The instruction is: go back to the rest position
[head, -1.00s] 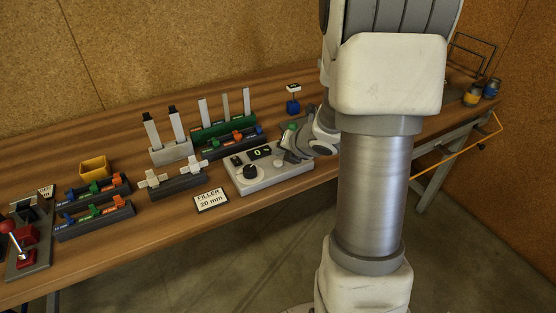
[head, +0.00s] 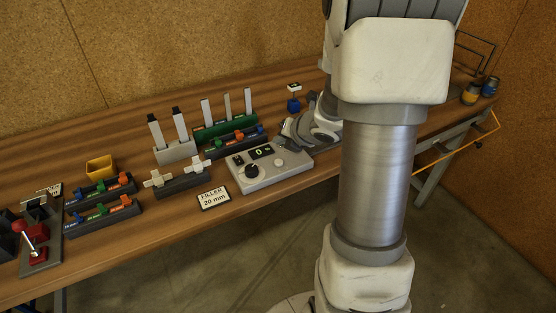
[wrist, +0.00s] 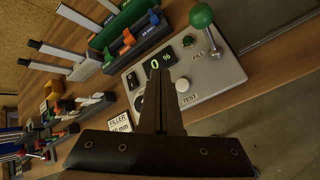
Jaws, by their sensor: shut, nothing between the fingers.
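My gripper (wrist: 160,75) shows in the wrist view with its fingers together and nothing between them. In the head view my gripper (head: 289,137) is small and partly hidden by my own arm, above the bench behind the right part of the control box. The grey control box (head: 268,167) has a black knob, a display reading 0 % and a white button. It also shows in the wrist view (wrist: 215,85), beyond the fingertips. A lever with a green ball (wrist: 201,16) stands at that box's top end in the wrist view; my arm hides it in the head view.
Upright strips in a green holder (head: 224,128) stand behind. Two jars (head: 472,93) are at the far right.

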